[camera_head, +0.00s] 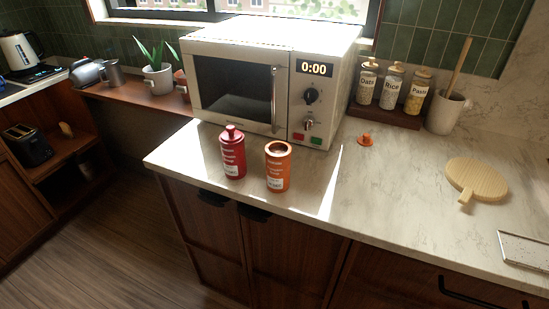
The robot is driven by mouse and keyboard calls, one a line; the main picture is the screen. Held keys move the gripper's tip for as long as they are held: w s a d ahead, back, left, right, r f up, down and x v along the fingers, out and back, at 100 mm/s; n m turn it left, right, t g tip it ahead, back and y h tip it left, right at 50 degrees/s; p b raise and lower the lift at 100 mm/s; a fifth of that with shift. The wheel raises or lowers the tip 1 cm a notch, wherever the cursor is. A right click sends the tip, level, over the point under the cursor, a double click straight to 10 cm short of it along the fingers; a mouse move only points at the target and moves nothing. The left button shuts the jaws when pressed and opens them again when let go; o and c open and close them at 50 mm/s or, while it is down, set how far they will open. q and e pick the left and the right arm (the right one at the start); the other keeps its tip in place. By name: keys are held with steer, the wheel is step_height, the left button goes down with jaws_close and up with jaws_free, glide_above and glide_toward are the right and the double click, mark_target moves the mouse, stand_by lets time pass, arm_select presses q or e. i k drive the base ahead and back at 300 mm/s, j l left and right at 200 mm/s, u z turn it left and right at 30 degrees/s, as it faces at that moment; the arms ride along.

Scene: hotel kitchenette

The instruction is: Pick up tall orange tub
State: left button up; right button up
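A tall orange tub (278,167) stands upright and open at the top near the front edge of the counter. A small orange lid (366,140) with a knob lies apart from it, farther back and to the right. A red tub (232,152) with its lid on stands just left of the orange tub, with a small gap between them. Neither of my grippers shows in the view.
A microwave (237,88) stands close behind the tubs. Jars on a wooden rack (383,117) and a utensil crock (446,113) stand at the back right. A round wooden board (477,179) lies at right. The countertop (385,205) right of the orange tub is clear.

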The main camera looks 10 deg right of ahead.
mark_target(278, 153)
steer(key=z, duration=2.3)
steer(key=k+j+z, duration=0.3)
steer(key=k+j, duration=0.65)
steer(key=k, duration=0.15)
steer(key=k+j+z, duration=0.1)
steer(key=j, duration=0.4)
steer(key=i, duration=0.1)
